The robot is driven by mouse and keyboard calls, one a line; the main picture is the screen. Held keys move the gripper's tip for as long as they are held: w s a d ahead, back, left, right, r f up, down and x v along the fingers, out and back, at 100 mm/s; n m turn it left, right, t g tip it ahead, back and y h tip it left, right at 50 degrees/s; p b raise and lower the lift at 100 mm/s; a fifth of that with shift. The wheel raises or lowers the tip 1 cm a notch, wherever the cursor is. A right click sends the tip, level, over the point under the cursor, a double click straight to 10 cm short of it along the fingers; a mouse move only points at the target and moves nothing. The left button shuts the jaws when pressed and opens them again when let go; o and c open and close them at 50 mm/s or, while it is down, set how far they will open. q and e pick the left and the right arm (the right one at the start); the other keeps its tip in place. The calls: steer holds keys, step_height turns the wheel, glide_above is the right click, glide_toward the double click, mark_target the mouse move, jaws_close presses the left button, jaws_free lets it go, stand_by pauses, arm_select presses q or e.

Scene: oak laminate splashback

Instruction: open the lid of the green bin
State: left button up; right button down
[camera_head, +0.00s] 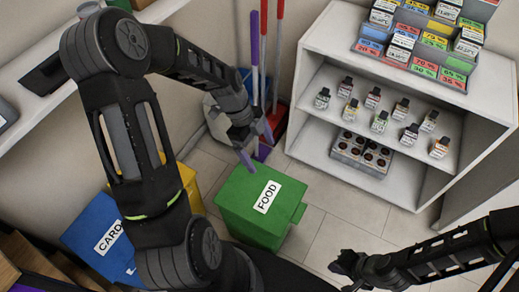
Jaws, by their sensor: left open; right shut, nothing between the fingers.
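The green bin (233,210) stands on the tiled floor in the middle of the head view. Its flat lid bears a white label reading FOOD (267,196) and looks closed. My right gripper (338,268) is shut and empty, low at the right, apart from the bin.
A blue bin (88,222) and a yellow bin (190,183) stand left of the green bin. Mops and a dustpan (277,118) lean behind it. A white shelf (322,118) with small bottles stands at the right. Floor right of the bin is clear.

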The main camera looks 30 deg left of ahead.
arm_select(q)
jaws_close()
stand_by(0.8)
steer(key=shift+o, duration=1.1)
jaws_free()
steer(key=v, duration=0.7)
steer(key=shift+a+r, duration=0.2)
steer(key=shift+r, duration=0.15)
